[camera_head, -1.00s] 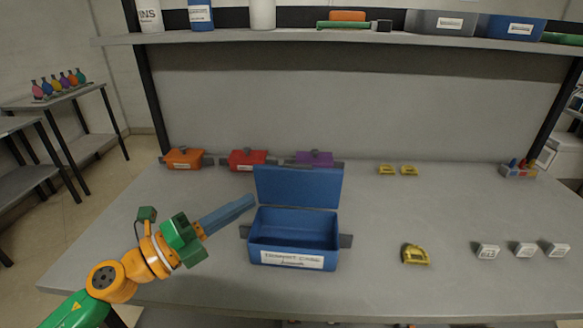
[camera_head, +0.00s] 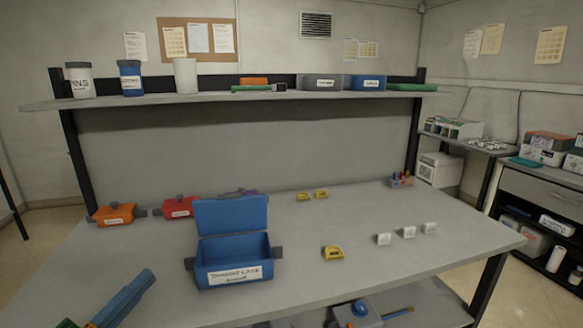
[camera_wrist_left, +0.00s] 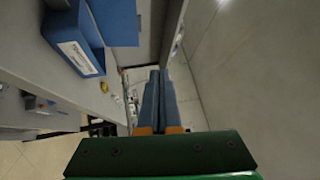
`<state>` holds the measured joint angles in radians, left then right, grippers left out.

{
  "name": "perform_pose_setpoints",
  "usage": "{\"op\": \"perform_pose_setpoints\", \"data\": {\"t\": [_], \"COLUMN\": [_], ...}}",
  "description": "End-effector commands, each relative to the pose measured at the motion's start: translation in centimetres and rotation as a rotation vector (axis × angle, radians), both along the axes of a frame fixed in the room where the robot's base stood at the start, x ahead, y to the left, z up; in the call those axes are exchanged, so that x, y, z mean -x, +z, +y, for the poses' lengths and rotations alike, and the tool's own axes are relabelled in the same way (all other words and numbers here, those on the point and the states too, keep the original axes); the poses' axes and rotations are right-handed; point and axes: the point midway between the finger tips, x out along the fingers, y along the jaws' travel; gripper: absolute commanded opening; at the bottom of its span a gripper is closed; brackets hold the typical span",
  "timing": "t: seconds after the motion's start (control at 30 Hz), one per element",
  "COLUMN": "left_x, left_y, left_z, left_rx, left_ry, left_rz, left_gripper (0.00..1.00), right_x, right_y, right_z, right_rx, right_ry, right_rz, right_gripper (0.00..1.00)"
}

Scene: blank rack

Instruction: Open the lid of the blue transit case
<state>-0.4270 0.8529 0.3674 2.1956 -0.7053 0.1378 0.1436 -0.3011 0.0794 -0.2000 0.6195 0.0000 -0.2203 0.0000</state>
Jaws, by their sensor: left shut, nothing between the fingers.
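The blue transit case (camera_head: 235,274) stands on the grey workbench with a white label on its front. Its lid (camera_head: 231,215) stands up and back at the rear edge, and the inside shows empty. In the left wrist view the case (camera_wrist_left: 73,42) is at the upper left, apart from the fingers. My left gripper (camera_head: 145,276) is to the left of the case and nearer the front, shut and empty, not touching it. Its blue fingers (camera_wrist_left: 158,82) lie side by side in the left wrist view. My right gripper is not in view.
Orange (camera_head: 113,214), red (camera_head: 179,207) and purple cases stand behind; the lid partly hides the purple one. A yellow item (camera_head: 333,253) and white labelled blocks (camera_head: 384,239) lie to the right. A shelf (camera_head: 230,97) spans the back. The front right bench is clear.

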Motion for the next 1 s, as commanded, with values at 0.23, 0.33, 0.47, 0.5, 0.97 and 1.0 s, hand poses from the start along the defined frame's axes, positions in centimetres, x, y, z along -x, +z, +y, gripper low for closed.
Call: {"op": "perform_pose_setpoints", "data": {"t": [0.23, 0.33, 0.47, 0.5, 0.97, 1.0], "left_x": [-0.5, -0.1, 1.6, 2.4, 17.2, 18.6], "left_y": [-3.2, -6.6, -12.5, -14.6, -29.8, -30.1], "left_z": [3.5, 5.3, 6.4, 6.3, -6.0, -7.4], "left_rx": [0.294, 0.466, 0.680, 0.738, 1.078, 1.079], "left_ry": [0.227, 0.368, 0.561, 0.617, 0.982, 0.986], "left_rz": [0.112, 0.218, 0.413, 0.484, 1.442, 1.524], "left_gripper": [0.00, 0.00, 0.00, 0.00, 0.00, 0.00], "right_x": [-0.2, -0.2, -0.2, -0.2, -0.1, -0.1], "right_y": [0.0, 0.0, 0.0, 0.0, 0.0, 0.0], "right_z": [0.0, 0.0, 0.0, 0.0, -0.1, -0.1], "right_rx": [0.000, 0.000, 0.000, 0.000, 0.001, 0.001], "right_ry": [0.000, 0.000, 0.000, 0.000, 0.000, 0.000], "right_rz": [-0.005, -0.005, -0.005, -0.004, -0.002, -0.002], "right_gripper": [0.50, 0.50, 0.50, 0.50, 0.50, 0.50]}}
